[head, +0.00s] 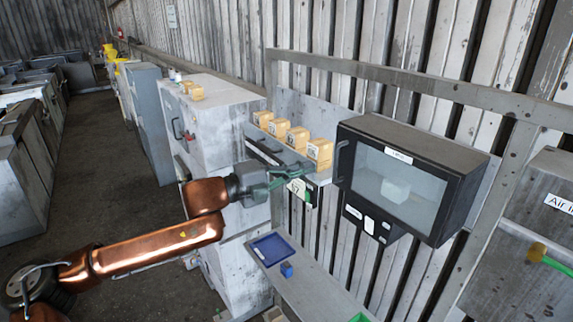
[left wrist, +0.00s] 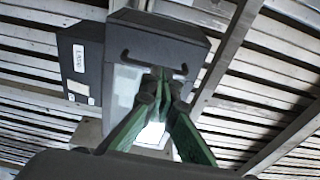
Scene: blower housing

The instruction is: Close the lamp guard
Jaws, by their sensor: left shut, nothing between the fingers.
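The lamp guard (head: 400,188) appears to be the dark-framed, clear-windowed front of the black box at the right of the head view. A pale block shows behind its window. A dark handle (head: 341,165) is on its left edge; a dark bracket-shaped handle also shows in the left wrist view (left wrist: 153,61). I cannot tell whether the guard is fully closed. My left gripper (head: 306,168), with green fingers, is shut and empty, left of the handle in the head view. In the left wrist view its tips (left wrist: 160,76) overlap the handle; contact is unclear. My right gripper is not in view.
A control panel (head: 370,222) with white buttons sits below the window. Several yellow blocks (head: 298,137) stand on a unit behind my gripper. A blue tray (head: 272,248) and blue block (head: 286,269) lie on a shelf below. A metal rail (head: 430,88) runs above the box.

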